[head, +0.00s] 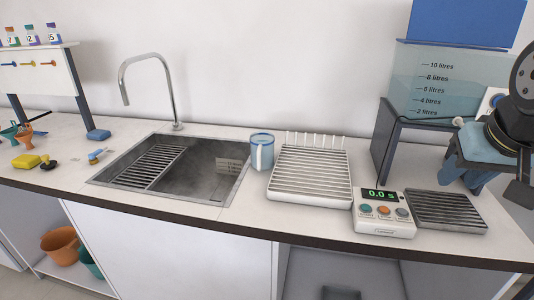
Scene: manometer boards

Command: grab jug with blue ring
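A jug (262,151) with a blue rim band and a pale handle facing the front stands upright on the counter, between the sink and the white draining rack. It looks bluish and see-through; its contents cannot be made out. My gripper (466,178) is at the right, in front of the water tank's stand, well apart from the jug. It appears empty, but its fingers are small and partly overlapped by my arm, so their opening cannot be judged.
A sink (215,188) with a tall faucet (166,75) lies left of the jug. The white rack (311,183) is close on its right, then a timer box (384,219) and a drain grate (447,210). A water tank (440,80) stands behind.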

